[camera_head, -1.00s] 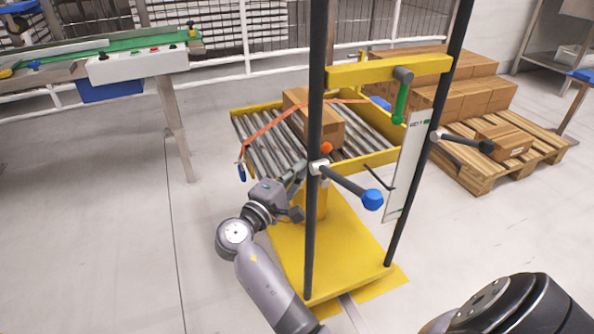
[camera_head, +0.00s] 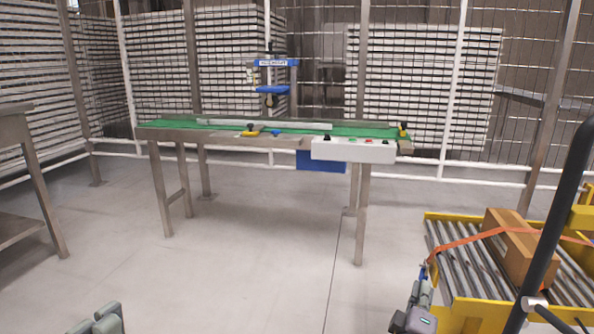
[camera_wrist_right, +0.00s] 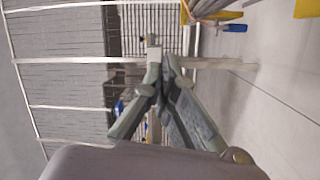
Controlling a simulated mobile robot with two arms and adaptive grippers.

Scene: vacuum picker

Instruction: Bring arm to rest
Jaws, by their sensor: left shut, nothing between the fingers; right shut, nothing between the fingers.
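My right gripper (camera_head: 423,282) is at the lower right in the head view, beside the yellow roller cart (camera_head: 449,312). In the right wrist view its fingers (camera_wrist_right: 160,65) come together with nothing between them, so it is shut and empty. My left gripper (camera_head: 106,316) shows only at the bottom left edge of the head view, over bare floor. It is shut and nothing shows in it. The rest of both arms is mostly outside the head view.
A cardboard box (camera_head: 515,250) lies on the cart's rollers with an orange strap (camera_head: 470,241) over it. A dark upright pole (camera_head: 556,225) stands at the right. A conveyor table with a green belt (camera_head: 290,127) stands behind. The middle floor is clear.

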